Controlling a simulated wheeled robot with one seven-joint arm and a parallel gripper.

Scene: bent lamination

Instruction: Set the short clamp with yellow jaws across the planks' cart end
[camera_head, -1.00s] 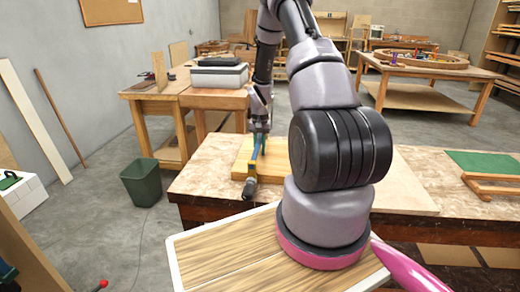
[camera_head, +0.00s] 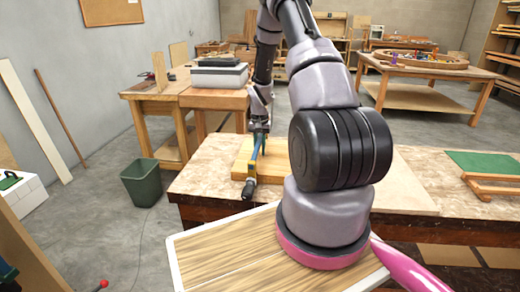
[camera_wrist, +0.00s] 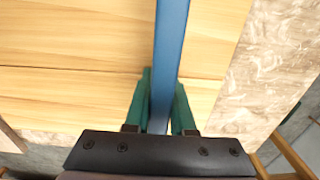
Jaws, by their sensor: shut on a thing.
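The clamp (camera_head: 254,160) has a blue bar, a dark handle at its near end and a small yellow part just above the handle. My gripper (camera_head: 259,128) is shut on the clamp's bar, above the planks. In the wrist view the blue bar (camera_wrist: 170,50) runs up the picture between the green fingertips of my gripper (camera_wrist: 160,100). The pale wooden planks (camera_head: 241,168) lie on the workbench, and in the wrist view the planks (camera_wrist: 70,45) lie side by side beneath the bar. The clamp's jaws are not clear in the wrist view, so I cannot tell whether they touch the planks.
The workbench (camera_head: 205,168) has a speckled board top with bare room left of the planks. A green sheet (camera_head: 482,162) and a wooden frame (camera_head: 490,186) lie at its right. A green bin (camera_head: 142,185) stands on the floor at left. My wood-topped cart is in front.

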